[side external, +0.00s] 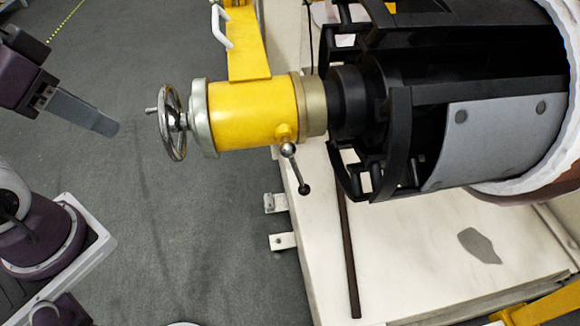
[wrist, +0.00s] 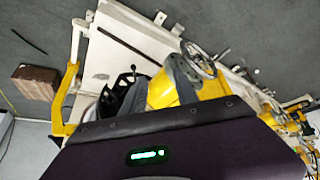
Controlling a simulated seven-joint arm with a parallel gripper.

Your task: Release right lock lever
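The lock lever (side external: 303,188) is a short rod with a shiny ball at its upper end and a dark knob at its lower end. In the side external view it hangs under the yellow housing (side external: 255,112), slanting down to the right. The metal handwheel (side external: 174,122) is on the housing's left end. My gripper (side external: 112,127) is at the upper left, apart from the handwheel and well left of the lever. Its grey fingers are seen edge-on, so their gap does not show.
A large black drum with a grey plate (side external: 495,135) fills the upper right. A pale base (side external: 420,270) lies below it, with a dark bar (side external: 345,255) near its left side. Grey floor (side external: 190,240) is clear below the handwheel. A brown box (wrist: 35,82) stands at left.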

